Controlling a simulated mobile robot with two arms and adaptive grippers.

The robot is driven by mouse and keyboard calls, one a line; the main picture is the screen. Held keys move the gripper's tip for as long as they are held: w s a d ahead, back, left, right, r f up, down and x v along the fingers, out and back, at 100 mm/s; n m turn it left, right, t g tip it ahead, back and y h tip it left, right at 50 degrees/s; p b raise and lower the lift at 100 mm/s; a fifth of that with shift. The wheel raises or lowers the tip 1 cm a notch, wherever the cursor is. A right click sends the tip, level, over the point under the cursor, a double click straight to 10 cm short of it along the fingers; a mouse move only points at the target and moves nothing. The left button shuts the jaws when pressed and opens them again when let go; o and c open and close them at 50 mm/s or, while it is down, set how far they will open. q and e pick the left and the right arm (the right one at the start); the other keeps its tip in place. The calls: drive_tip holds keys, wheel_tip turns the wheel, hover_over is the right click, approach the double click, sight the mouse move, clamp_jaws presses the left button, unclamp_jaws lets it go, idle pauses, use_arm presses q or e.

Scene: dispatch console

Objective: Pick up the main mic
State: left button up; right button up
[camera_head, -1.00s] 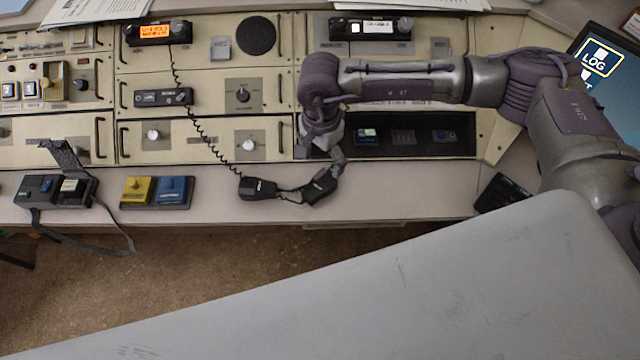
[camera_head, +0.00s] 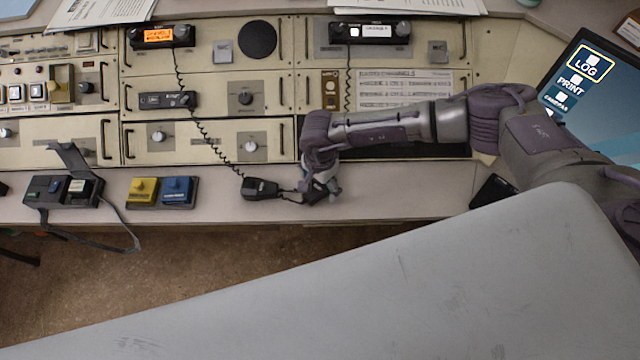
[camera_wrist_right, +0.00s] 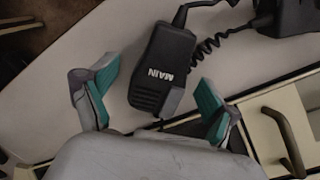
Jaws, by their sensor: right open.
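The main mic (camera_wrist_right: 163,65) is a black hand microphone with white MAIN lettering. It lies on the grey desk in the right wrist view, with a cord at its upper end. My right gripper (camera_wrist_right: 156,80) is open, with one teal-padded finger on each side of the mic's lower part. The right finger is close to the mic; I cannot tell whether it touches. In the head view my right gripper (camera_head: 318,188) is down at the desk and hides most of that mic. My left gripper is not in view.
Another black device (camera_head: 262,188) with a coiled cord lies just left of my right gripper. Yellow and blue blocks (camera_head: 178,190) and a black box with a strap (camera_head: 62,190) stand further left. The console front (camera_head: 205,145) rises behind; the desk's front edge is near.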

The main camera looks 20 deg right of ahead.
drive_tip(key=c, duration=1.5)
